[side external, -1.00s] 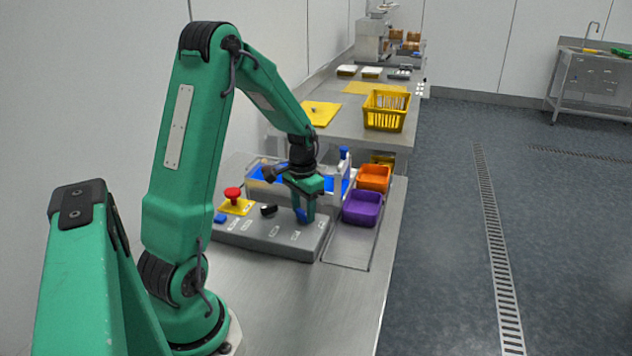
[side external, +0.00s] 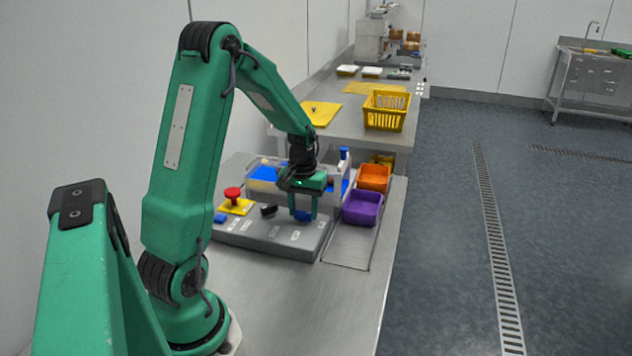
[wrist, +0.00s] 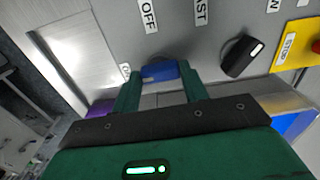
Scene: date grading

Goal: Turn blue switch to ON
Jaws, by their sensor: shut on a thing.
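The blue switch (wrist: 160,71) is a rotary knob on the grey control panel (side external: 262,240). In the wrist view it sits between the fingertips of my gripper (wrist: 160,80), which is shut on it. An OFF label (wrist: 148,15) is beside the knob, and another label (wrist: 125,71) by the left finger is partly hidden. In the side view my gripper (side external: 303,216) points down onto the panel's right part, with the blue switch (side external: 302,215) between its fingers.
A black knob (side external: 268,210) and a red stop button (side external: 233,194) on a yellow plate are left of my gripper. A blue button (side external: 220,218) is at the panel's left. A purple bin (side external: 363,208) and an orange bin (side external: 373,177) stand to the right.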

